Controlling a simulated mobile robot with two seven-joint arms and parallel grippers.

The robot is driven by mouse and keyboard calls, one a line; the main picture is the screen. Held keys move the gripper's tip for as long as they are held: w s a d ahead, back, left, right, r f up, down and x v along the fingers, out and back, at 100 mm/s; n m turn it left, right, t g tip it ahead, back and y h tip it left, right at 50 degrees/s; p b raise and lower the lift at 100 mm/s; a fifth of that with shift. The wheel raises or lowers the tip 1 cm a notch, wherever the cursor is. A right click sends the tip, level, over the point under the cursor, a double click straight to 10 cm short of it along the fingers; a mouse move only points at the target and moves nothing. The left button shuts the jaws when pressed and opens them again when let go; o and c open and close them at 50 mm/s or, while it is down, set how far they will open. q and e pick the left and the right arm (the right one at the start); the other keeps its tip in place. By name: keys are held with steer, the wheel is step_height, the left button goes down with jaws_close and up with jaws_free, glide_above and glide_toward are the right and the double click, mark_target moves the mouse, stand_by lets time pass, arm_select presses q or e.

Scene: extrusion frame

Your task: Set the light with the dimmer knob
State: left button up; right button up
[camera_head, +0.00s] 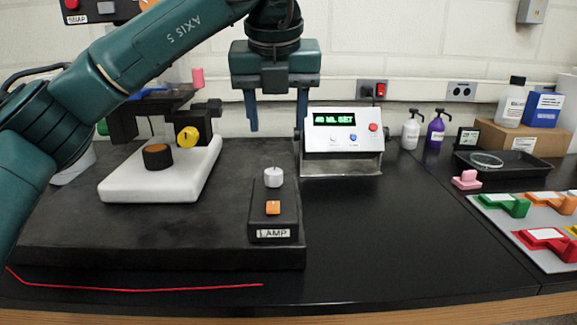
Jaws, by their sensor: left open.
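The dimmer knob (273,177) is a small light grey knob with a pointer line on its top. It stands on a black lamp box (286,220) marked LAMP. An orange switch (272,208) sits in front of the knob on the same box. My left gripper (277,126) is open and empty, fingers pointing down. It appears above and behind the knob, apart from it. The right gripper does not show.
A white microscope base (125,187) with a dark knob and a yellow knob stands left of the lamp box. A metal instrument (342,141) with a green display stands behind right. Pink, green and red pieces lie at the right. The counter (400,235) between is clear.

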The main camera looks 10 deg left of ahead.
mark_target(274, 171)
arm_select(q)
steer(key=x, duration=0.8)
steer(key=a+x, duration=0.1)
steer(key=x, duration=0.3)
steer(key=shift+w+a+b, duration=0.1)
steer(key=shift+w+b, duration=0.2)
steer(key=shift+b, duration=0.1)
steer(key=c, duration=1)
steer(key=shift+o, duration=0.2)
